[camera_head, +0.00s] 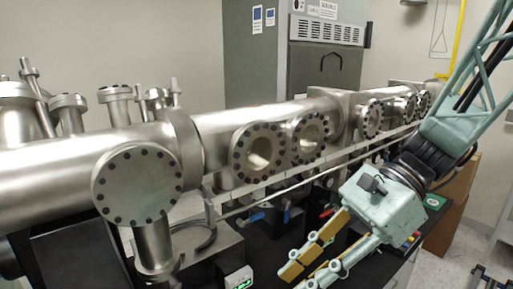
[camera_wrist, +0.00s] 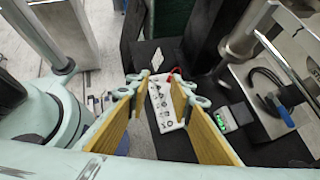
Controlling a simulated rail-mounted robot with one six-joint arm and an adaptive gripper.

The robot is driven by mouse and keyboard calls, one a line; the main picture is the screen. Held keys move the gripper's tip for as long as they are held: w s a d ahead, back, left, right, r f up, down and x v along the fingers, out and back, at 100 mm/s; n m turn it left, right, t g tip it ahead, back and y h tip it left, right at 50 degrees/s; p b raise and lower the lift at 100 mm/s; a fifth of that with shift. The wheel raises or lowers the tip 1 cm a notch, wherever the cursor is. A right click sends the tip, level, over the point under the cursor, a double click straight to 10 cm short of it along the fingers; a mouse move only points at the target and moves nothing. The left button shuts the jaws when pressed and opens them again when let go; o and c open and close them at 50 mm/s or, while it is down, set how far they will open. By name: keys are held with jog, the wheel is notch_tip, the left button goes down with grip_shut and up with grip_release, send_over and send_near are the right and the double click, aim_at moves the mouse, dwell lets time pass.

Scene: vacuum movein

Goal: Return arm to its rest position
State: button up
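My gripper (camera_head: 300,277) is at the lower right in the head view, at the end of my teal arm, pointing down and to the left. It is in front of the steel vacuum tube and above the dark bench. In the wrist view my gripper (camera_wrist: 160,98) has its two yellow-padded fingers apart, with nothing held between them. A white panel (camera_wrist: 163,112) with small round marks shows beyond the gap. My arm is bent, with its upper part reaching to the top right of the head view.
The long steel vacuum tube (camera_head: 65,160) with flanges crosses the scene behind my gripper. A small box with a green display (camera_head: 237,280) is left of my gripper. Blue-handled valves (camera_head: 258,217) sit below the tube. A grey cabinet (camera_head: 250,60) stands behind. Floor shows at the right.

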jog(key=s+d+r+n+t+h+b, duration=0.2)
jog(key=s+d+n+t+h+b, duration=0.2)
jog(key=s+d+n+h, duration=0.5)
jog(key=s+d+n+t, duration=0.2)
jog(key=d+n, duration=0.2)
jog(key=n, duration=0.2)
jog(key=shift+s+t, duration=0.25)
jog(key=shift+t, duration=0.15)
dwell(0.5)
jog(key=shift+w+d, duration=0.1)
jog(key=shift+d, duration=0.15)
